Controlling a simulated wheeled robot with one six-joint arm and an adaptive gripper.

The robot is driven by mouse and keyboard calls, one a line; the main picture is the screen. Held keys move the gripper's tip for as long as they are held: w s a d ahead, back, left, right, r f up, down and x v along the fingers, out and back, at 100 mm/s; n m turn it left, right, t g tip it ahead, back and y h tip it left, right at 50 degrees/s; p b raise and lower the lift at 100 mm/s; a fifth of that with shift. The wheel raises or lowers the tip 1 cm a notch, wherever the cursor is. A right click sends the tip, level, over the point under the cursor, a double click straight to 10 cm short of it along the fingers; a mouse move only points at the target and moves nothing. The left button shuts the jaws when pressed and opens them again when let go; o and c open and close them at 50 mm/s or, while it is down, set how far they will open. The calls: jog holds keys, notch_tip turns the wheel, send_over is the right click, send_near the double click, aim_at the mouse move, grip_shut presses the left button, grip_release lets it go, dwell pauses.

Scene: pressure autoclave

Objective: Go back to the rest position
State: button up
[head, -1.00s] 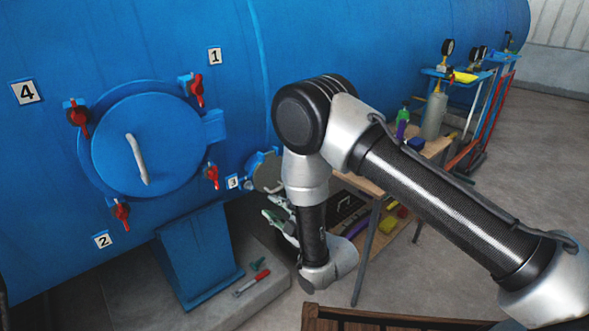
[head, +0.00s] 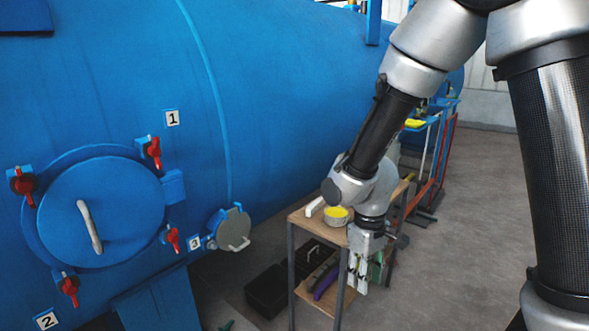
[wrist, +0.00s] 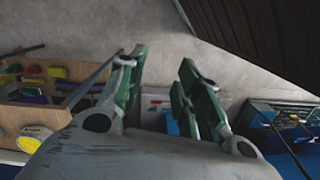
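My gripper (head: 363,268) points down at the front of the wooden bench in the head view, to the right of the small round hatch (head: 232,230). In the wrist view its two green-padded fingers stand apart with a clear gap (wrist: 160,65) and nothing between them. The large blue round door (head: 100,212) lies flat against the autoclave (head: 290,100), with red clamps (head: 154,152) around its rim. My arm is raised and bent, with the elbow beyond the top of the head view.
The wooden bench (head: 303,218) stands close behind and beside my gripper and carries a yellow-topped round item (head: 338,214). Black boxes (head: 268,290) lie beneath it. A blue cart (head: 437,130) is farther back. Open floor (head: 470,250) is on the right.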

jog(key=s+d+r+m+t, duration=0.2)
jog(key=s+d+r+m, duration=0.2)
jog(key=d+r, duration=0.6)
jog(key=s+d+r+m+t, duration=0.3)
jog(key=s+d+r, duration=0.4)
jog(key=d+r, duration=0.3)
notch_tip(320, 180, up, 3)
jog(key=shift+s+d+r+m, duration=0.15)
jog(key=shift+s+m, duration=0.15)
jog(key=shift+m, duration=0.1)
jog(key=shift+c, duration=0.2)
